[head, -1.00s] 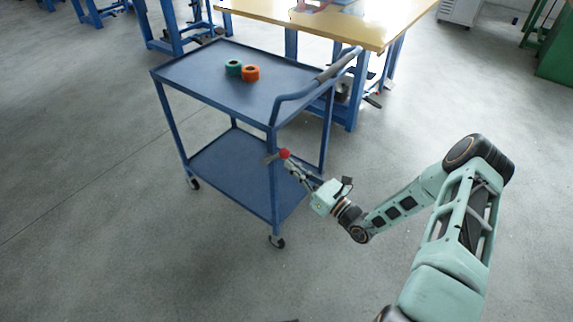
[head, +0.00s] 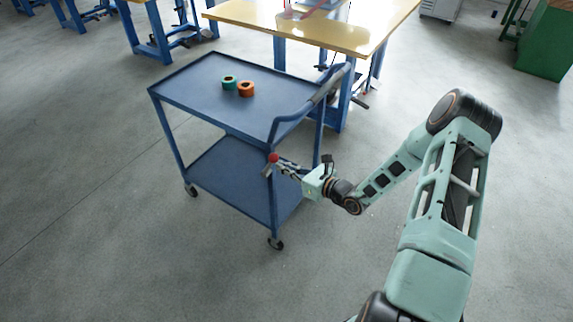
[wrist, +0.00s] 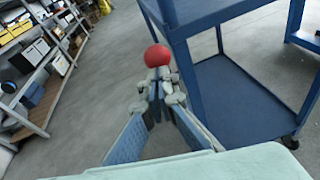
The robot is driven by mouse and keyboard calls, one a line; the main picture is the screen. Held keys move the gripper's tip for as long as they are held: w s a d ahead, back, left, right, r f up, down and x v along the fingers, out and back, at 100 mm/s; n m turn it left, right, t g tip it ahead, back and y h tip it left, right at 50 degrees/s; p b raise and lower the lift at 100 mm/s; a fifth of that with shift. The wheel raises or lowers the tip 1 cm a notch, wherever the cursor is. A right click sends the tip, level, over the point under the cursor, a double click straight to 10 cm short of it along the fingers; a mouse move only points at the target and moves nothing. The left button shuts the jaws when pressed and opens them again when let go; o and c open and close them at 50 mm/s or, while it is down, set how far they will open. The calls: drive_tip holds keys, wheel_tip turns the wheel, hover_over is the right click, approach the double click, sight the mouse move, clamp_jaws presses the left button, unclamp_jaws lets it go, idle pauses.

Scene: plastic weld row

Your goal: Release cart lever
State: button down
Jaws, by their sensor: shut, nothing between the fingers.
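The blue cart (head: 195,85) stands left of my arm in the head view. Its lever has a round red knob (head: 274,158), seen in front of the near corner post below the top tray. My gripper (head: 281,163) is just right of the knob, shut and empty. In the wrist view the red knob (wrist: 157,56) is just beyond the closed fingertips (wrist: 160,82), with the blue cart (wrist: 235,90) to the right. The tips look very close to the knob; I cannot tell whether they touch. The fingers hide most of the lever.
A teal roll (head: 229,82) and an orange roll (head: 246,88) lie on the cart's top tray. A wooden-topped workbench (head: 330,38) stands behind the cart. Shelving (wrist: 40,75) shows left in the wrist view. The floor left of the cart is clear.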

sight(272, 157)
drive_tip(key=shift+w+a+r+g+h+p, duration=0.25)
drive_tip(key=shift+a+r+p, duration=0.1)
drive_tip(key=shift+r+p, duration=0.15)
drive_tip(key=shift+w+a+r+g+h+p, duration=0.25)
drive_tip(key=shift+a+r+p, duration=0.1)
drive_tip(key=shift+r, duration=0.1)
drive_tip(key=shift+w+a+r+g+h+p, duration=0.2)
drive_tip(key=shift+w+a+g+h+p, duration=0.15)
drive_tip(key=shift+w+a+g+h, duration=0.25)
drive_tip(key=shift+w+a+r, duration=0.15)
drive_tip(key=shift+w+a, duration=0.1)
drive_tip(key=shift+a, duration=0.2)
drive_tip(key=shift+a, duration=0.1)
